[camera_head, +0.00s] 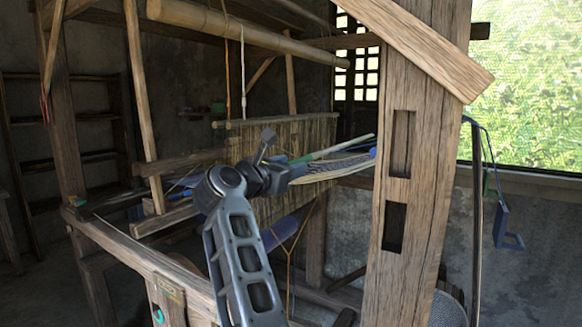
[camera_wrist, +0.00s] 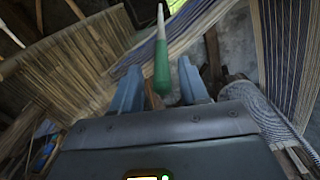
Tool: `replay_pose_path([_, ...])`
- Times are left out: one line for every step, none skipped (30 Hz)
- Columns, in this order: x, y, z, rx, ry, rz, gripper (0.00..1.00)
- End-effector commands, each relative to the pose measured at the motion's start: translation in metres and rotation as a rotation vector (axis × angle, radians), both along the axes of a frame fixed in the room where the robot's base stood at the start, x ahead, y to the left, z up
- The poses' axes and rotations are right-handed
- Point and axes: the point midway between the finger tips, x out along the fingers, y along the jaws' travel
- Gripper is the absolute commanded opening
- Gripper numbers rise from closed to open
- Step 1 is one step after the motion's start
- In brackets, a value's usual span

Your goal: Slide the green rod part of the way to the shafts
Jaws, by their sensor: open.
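In the head view the rod (camera_head: 338,147) slants up to the right above the striped warp threads (camera_head: 335,168), beside the end of my arm. My fingers are partly hidden there. The shafts (camera_head: 300,132), with their brown hanging strips, stand behind my wrist; the strips also show at left in the wrist view (camera_wrist: 65,70).
A thick wooden post (camera_head: 425,150) of the loom stands right of my arm. A side beam (camera_head: 140,255) runs at lower left. Striped threads (camera_wrist: 285,50) fill the right of the wrist view, near a round woven roll (camera_wrist: 255,105).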

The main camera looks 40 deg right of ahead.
Motion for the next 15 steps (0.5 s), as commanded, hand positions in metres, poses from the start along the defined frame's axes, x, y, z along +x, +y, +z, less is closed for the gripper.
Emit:
replay_pose_path([-0.002,0.009,-0.002,0.001,-0.001,0.004,0.44])
replay_pose_path([-0.004,0.014,-0.002,0.001,-0.001,0.004,0.44])
replay_pose_path([-0.006,0.021,-0.002,0.0,-0.001,0.005,0.44])
replay_pose_path([-0.008,0.026,-0.003,0.0,0.0,0.005,0.44])
replay_pose_path([-0.01,0.03,-0.002,0.0,0.0,0.004,0.44])
replay_pose_path([-0.012,0.036,-0.002,-0.001,0.0,0.004,0.44])
replay_pose_path([-0.013,0.041,-0.002,-0.001,-0.001,0.005,0.44])
replay_pose_path([-0.015,0.044,-0.002,-0.001,-0.001,0.005,0.44])
replay_pose_path([-0.016,0.049,-0.002,0.001,-0.001,0.004,0.44])
replay_pose_path([-0.017,0.052,-0.002,0.001,-0.001,0.004,0.44])
replay_pose_path([-0.019,0.054,-0.001,0.001,-0.001,0.003,0.44])
replay_pose_path([-0.02,0.057,-0.001,0.0,-0.001,0.002,0.44])
replay_pose_path([-0.02,0.058,-0.001,0.0,-0.001,0.002,0.44])
replay_pose_path([-0.021,0.059,-0.001,0.0,-0.001,0.002,0.44])
replay_pose_path([-0.021,0.06,-0.001,0.0,0.0,0.002,0.44])
